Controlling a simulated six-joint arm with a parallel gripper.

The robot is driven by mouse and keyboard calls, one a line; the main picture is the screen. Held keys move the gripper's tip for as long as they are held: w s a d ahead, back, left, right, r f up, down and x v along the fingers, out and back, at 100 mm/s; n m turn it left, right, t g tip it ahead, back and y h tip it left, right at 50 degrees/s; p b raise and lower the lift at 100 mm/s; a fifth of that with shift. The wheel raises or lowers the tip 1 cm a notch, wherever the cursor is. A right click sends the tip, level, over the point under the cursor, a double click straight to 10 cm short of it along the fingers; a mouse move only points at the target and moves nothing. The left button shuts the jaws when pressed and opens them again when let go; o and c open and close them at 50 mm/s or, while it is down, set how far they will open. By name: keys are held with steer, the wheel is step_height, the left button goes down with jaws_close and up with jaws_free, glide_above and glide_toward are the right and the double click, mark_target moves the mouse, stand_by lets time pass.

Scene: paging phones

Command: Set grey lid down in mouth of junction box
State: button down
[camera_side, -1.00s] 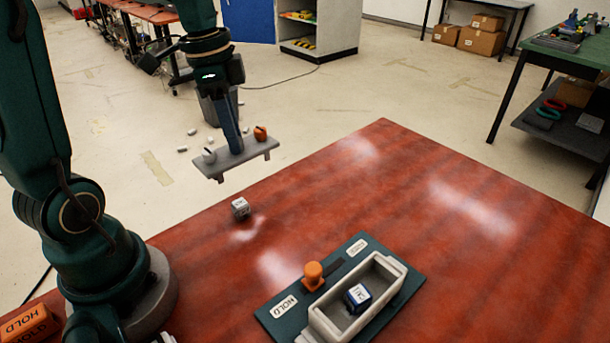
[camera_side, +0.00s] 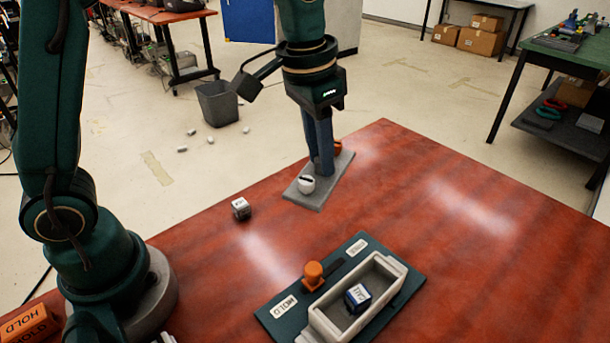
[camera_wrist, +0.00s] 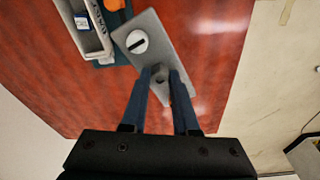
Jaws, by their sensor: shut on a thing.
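The grey lid (camera_side: 311,195) is a flat plate with a white slotted knob (camera_side: 306,184) at one end and an orange knob (camera_side: 337,146) at the other. My gripper (camera_side: 325,172) is shut on the lid's middle post and holds it over the red table's far part. The lid (camera_wrist: 150,38) also shows in the wrist view, with my gripper (camera_wrist: 163,82) on it. The junction box (camera_side: 323,323) is an open white box on a dark green base, at the front of the table. A blue and white cube (camera_side: 358,297) sits inside it.
An orange knob (camera_side: 313,272) stands on the green base (camera_side: 284,306) beside the box, near a HOLD label. A small grey-white cube (camera_side: 241,208) lies on the table left of the lid. An orange HOLD block (camera_side: 30,326) is at the lower left.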

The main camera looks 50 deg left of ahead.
steer(key=shift+s+d+f+m+g, duration=0.1)
steer(key=shift+s+d+f+m, duration=0.75)
steer(key=shift+d, duration=1.45)
steer(key=shift+s+d+f+m+g, duration=0.1)
steer(key=shift+s+d+f+m, duration=0.65)
steer(key=shift+d, duration=1.55)
steer(key=shift+s+d+f+m+g, duration=0.1)
steer(key=shift+s+d+f+m, duration=0.7)
steer(key=shift+d, duration=1.5)
steer(key=shift+s+f+n, duration=0.15)
steer(key=shift+s+f, duration=0.05)
steer(key=shift+f, duration=0.6)
steer(key=shift+s+f+n, duration=0.15)
steer(key=shift+s+f, duration=0.05)
steer(key=shift+f, duration=0.6)
steer(key=shift+c, duration=1.4)
jaws_free()
steer(key=shift+r, duration=0.15)
step_height(320, 180, up, 6)
